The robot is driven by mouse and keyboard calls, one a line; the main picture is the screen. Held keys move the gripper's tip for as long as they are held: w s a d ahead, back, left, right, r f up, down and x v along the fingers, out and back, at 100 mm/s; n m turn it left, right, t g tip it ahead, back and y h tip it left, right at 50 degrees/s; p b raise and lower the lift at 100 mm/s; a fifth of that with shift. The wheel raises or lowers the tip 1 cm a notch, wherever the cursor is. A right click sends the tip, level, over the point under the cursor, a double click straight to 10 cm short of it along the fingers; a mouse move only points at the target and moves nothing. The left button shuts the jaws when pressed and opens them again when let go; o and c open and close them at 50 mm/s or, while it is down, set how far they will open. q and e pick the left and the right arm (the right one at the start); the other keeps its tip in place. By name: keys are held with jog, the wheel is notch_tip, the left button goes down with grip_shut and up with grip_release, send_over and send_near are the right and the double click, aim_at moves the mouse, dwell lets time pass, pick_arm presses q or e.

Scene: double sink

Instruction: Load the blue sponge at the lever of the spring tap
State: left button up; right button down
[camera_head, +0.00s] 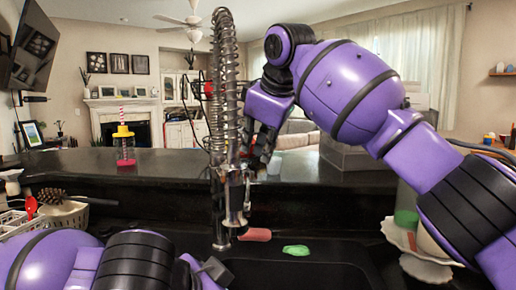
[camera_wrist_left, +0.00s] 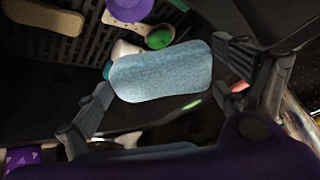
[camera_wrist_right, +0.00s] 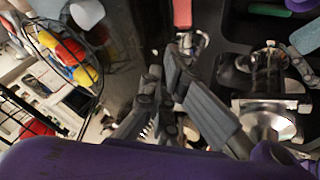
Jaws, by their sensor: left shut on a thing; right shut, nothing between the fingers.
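The spring tap (camera_head: 228,110) stands upright at the middle of the head view, with its metal body below the coil. A slim metal lever (camera_head: 247,190) seems to show on its right side. The blue sponge (camera_wrist_left: 160,77) lies between the fingers of my left gripper (camera_wrist_left: 168,82), which is shut on it. In the head view my left gripper (camera_head: 213,270) is low at the bottom, and the sponge is hidden there. My right gripper (camera_head: 258,165) is shut and empty, just right of the tap. The right wrist view shows the tap's metal (camera_wrist_right: 268,90) right of the fingers.
A green sponge (camera_head: 296,250) and a pink-red object (camera_head: 255,235) are at the dark sink (camera_head: 330,270). A dark counter ledge (camera_head: 160,168) runs behind, with a yellow-topped bottle (camera_head: 124,147). A rack (camera_head: 60,214) is at left. A scalloped white dish (camera_head: 425,268) is at right.

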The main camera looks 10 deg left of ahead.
dwell(0.4)
pick_arm(q)
jog(key=shift+s+r+p, duration=0.25)
jog(key=shift+s+p, duration=0.05)
jog(key=shift+p, duration=1.9)
jog(key=p+v, duration=0.1)
jog(key=p, duration=0.4)
jog(key=shift+s+r, duration=0.15)
jog(key=shift+s, duration=0.05)
jog(key=s+r+p, duration=0.1)
jog(key=p, duration=0.1)
jog(key=s+r+p, duration=0.1)
jog(key=s+p, duration=0.1)
jog(key=p, duration=0.1)
jog(key=shift+s+a+r, duration=0.2)
jog(key=shift+a, duration=0.15)
pick_arm(e)
jog(key=s+r+t, duration=0.1)
jog(key=s+r, duration=0.2)
jog(key=r, duration=1)
jog(key=s+r+t, duration=0.1)
jog(key=s+r, duration=0.2)
jog(key=r, duration=1.1)
jog(key=shift+r, duration=0.25)
jog(key=shift+f, duration=0.1)
